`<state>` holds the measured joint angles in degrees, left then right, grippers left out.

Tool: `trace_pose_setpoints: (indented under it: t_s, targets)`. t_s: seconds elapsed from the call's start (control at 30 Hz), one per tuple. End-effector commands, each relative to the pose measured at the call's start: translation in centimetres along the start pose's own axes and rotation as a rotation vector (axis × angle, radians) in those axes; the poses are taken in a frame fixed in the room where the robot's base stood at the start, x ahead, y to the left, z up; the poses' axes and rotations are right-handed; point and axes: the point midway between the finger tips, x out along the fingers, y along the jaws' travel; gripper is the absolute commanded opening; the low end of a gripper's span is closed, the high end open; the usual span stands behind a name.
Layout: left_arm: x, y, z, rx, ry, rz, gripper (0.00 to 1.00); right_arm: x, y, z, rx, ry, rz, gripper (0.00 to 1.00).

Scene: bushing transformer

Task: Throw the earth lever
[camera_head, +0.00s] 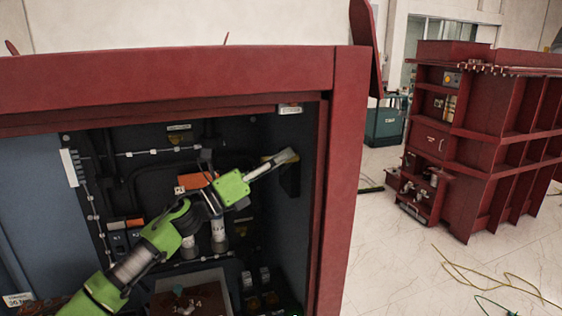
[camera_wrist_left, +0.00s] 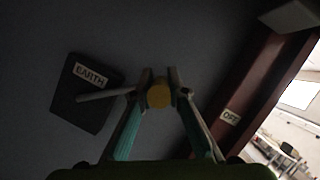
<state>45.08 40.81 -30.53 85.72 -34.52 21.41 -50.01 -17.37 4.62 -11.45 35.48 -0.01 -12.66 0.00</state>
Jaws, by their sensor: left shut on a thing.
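The earth lever (camera_wrist_left: 105,96) shows in the left wrist view as a grey rod with a round yellow knob (camera_wrist_left: 158,95). It comes out of a dark plate labelled EARTH (camera_wrist_left: 88,78) and points right, toward the side of an OFF label (camera_wrist_left: 230,117). My left gripper (camera_wrist_left: 159,82) is shut on the yellow knob, one finger on each side. In the head view my left gripper (camera_head: 290,156) reaches to the right inner wall of the cabinet, and its fingers hide most of the lever. My right gripper is not in view.
The red cabinet frame (camera_head: 345,180) stands close to the right of my left gripper. Inside are an orange block (camera_head: 196,181), wiring and dark fittings. Another red unit (camera_head: 490,140) stands at the right. Cables (camera_head: 490,275) lie on the pale floor.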

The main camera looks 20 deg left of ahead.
Motion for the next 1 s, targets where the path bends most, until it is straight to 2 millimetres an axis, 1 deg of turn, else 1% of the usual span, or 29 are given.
trace_pose_setpoints:
  t_s: [0.03, 0.27, 0.3, 0.33, 0.67, 0.77, 0.87, 1.0]
  targets:
    - [0.1, -0.2, 0.3, 0.002, -0.005, -0.002, 0.0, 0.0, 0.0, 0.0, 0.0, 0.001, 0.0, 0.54]
    - [0.1, -0.1, 0.3, 0.002, -0.005, -0.002, 0.0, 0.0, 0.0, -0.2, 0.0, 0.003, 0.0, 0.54]
    - [0.1, -0.1, 0.3, 0.002, -0.004, -0.002, 0.25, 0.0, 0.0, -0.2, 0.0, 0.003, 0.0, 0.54]
    - [0.1, -0.1, 0.2, 0.002, -0.004, -0.002, 0.32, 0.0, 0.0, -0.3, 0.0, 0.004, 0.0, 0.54]
    - [0.0, 0.0, 0.0, 0.001, -0.001, 0.0, 0.32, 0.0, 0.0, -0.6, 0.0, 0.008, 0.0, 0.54]
    - [-0.5, 0.1, 0.0, 0.0, 0.0, 0.001, 0.32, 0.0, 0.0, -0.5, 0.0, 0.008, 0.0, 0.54]
    - [-1.6, 0.2, -0.1, 0.0, 0.0, 0.003, 0.32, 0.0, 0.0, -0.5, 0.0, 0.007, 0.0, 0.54]
    - [-4.0, 0.1, -0.1, -0.001, 0.001, 0.003, 0.32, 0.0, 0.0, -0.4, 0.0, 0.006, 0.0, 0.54]
